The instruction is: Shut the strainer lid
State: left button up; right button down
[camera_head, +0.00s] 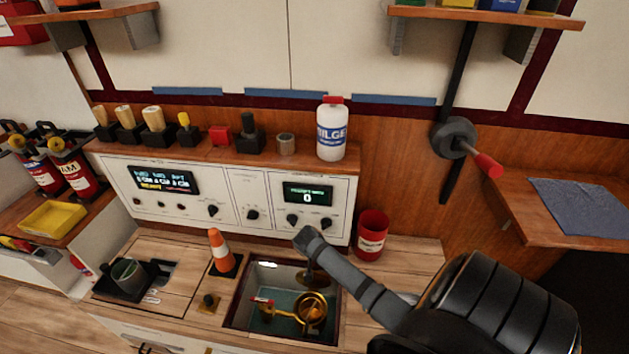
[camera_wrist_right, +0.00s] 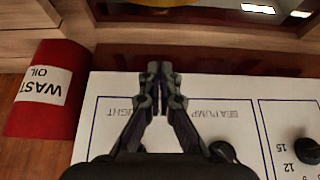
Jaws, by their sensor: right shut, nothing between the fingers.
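The brass strainer (camera_head: 312,309) sits in a recessed well in the counter, in the head view. A brownish disc (camera_head: 314,279) stands at its back side and looks like the lid, raised; its edge is partly hard to make out. My right arm reaches in from the lower right, over the well's right side. My right gripper (camera_head: 307,240) is above and behind the strainer, near the lower edge of the white panel. In the right wrist view its fingertips (camera_wrist_right: 158,69) are together and empty, in front of the panel. My left gripper is not in view.
A red waste oil can (camera_head: 372,235) stands right of my right gripper. An orange-striped cone (camera_head: 220,252) stands left of the well. The white control panel (camera_head: 268,210) with knobs is close behind. A red-handled valve pipe (camera_head: 264,301) lies left of the strainer.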

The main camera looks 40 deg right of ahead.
jog(key=b+x, duration=0.3)
jog(key=x, duration=0.5)
jog(key=shift+f, duration=0.25)
jog(key=shift+s+a+f, duration=0.15)
jog(key=shift+a+f, duration=0.05)
jog(key=shift+f, duration=0.05)
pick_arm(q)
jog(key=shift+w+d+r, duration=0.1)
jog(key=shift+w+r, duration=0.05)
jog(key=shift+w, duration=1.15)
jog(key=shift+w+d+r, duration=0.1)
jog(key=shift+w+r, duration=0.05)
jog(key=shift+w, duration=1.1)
pick_arm(e)
jog(key=shift+s+a+f, duration=0.15)
jog(key=shift+s+a, duration=0.85)
jog(key=shift+a, duration=0.25)
pick_arm(q)
jog(key=shift+p, duration=0.3)
